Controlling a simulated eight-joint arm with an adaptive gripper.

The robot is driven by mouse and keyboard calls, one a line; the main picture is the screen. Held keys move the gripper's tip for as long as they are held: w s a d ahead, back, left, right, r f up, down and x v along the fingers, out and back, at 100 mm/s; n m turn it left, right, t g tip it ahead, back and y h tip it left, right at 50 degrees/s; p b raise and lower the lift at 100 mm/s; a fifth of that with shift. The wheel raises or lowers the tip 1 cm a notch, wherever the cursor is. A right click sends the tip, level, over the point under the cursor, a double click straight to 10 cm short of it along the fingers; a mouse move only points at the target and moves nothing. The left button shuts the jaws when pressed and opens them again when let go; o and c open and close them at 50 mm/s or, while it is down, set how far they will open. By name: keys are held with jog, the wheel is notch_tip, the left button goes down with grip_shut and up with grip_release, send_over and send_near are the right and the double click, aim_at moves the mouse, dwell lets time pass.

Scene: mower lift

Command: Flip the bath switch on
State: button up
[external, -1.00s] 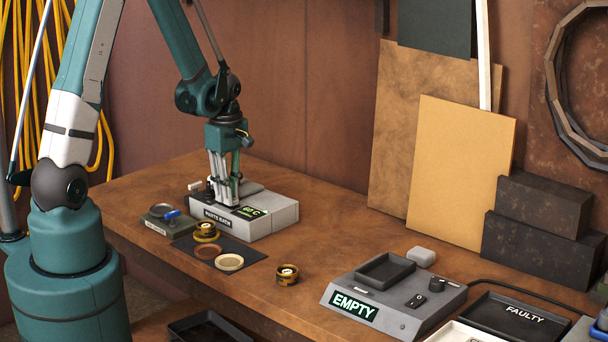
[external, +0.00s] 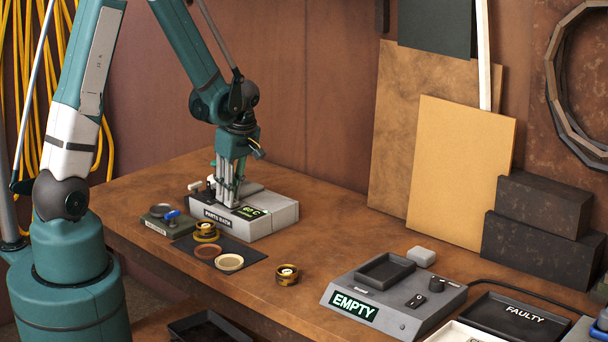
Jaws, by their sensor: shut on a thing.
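The parts bath (external: 270,222) is a grey box labelled "PARTS BATH" near the back left of the bench. A lit green display on its top seems to read "68 C". My gripper (external: 228,203) points straight down at the bath's top, just left of the display. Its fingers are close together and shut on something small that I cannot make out. A small pale knob (external: 195,186) shows at the bath's left end. I cannot tell which part is the bath switch; the fingers hide some of the top.
A dark mat with rings (external: 229,262) lies in front of the bath, beside a small blue-handled device (external: 168,220). A brass part (external: 287,275) stands to the right. A grey "EMPTY" station (external: 395,290) and a "FAULTY" tray (external: 515,320) are front right.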

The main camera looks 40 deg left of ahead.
jog(key=o, duration=0.9)
jog(key=shift+r, duration=0.1)
jog(key=v, duration=1.1)
jog(key=shift+r, duration=0.4)
jog(key=shift+s+d+r, duration=0.1)
jog(key=shift+r, duration=0.05)
